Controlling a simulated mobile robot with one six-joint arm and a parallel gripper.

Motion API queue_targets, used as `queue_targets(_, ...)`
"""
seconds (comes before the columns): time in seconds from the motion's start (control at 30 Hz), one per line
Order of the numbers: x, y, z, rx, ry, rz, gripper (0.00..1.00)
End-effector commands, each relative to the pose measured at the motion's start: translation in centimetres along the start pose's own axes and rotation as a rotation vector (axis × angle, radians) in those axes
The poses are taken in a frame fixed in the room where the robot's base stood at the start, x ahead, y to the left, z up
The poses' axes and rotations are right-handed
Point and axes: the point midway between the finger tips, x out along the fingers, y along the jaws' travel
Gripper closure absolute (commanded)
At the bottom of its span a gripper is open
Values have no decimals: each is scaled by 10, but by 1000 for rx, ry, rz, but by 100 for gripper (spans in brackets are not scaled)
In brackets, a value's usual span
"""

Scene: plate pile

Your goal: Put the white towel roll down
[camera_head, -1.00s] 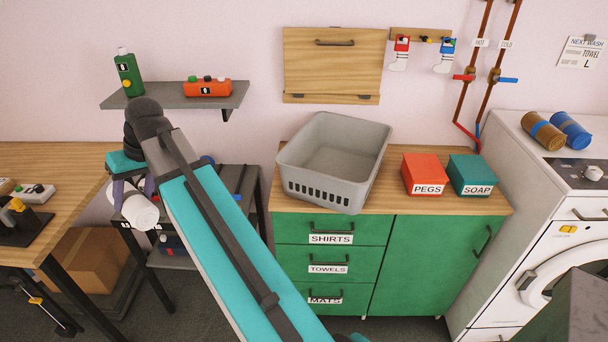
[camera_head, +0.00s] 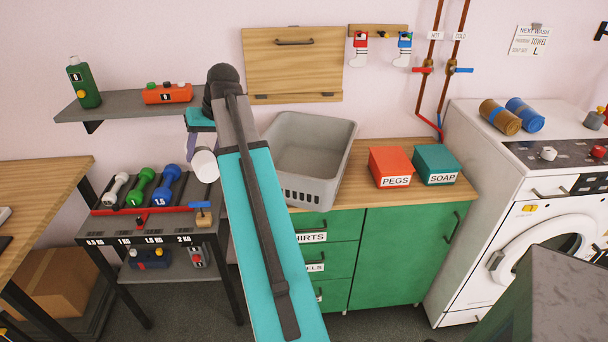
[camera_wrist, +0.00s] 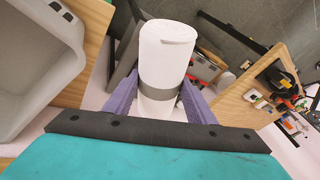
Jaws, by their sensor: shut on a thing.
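The white towel roll (camera_wrist: 167,55) has a grey band round it and is held between the two purple fingers of my gripper (camera_wrist: 160,100) in the wrist view. In the head view the white roll (camera_head: 205,165) shows just left of my arm, beside the grey basket and above the level of the dumbbell rack. My gripper (camera_head: 193,145) is shut on it and partly hidden by my arm. The roll appears held in the air, apart from the rack and basket.
A grey basket (camera_head: 340,140) stands on the wooden counter (camera_head: 376,151), right of my arm. A rack (camera_head: 150,230) with white, green and blue dumbbells is at left. Red PEGS (camera_head: 391,167) and teal SOAP boxes (camera_head: 437,163) sit on the counter. Blue and brown rolls (camera_head: 512,115) lie on the washer.

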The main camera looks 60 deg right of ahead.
Motion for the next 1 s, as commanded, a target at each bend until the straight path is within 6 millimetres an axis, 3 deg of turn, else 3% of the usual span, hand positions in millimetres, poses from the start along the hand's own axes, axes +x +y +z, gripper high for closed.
queue_targets(0.03,-6,17,-3,25,9,7,81)
queue_targets(0.33,-42,108,-6,158,52,47,81)
queue_targets(0.7,-90,216,8,319,105,95,81)
queue_targets(0.83,-103,243,15,360,119,108,81)
queue_targets(1.0,-112,261,21,387,128,116,81)
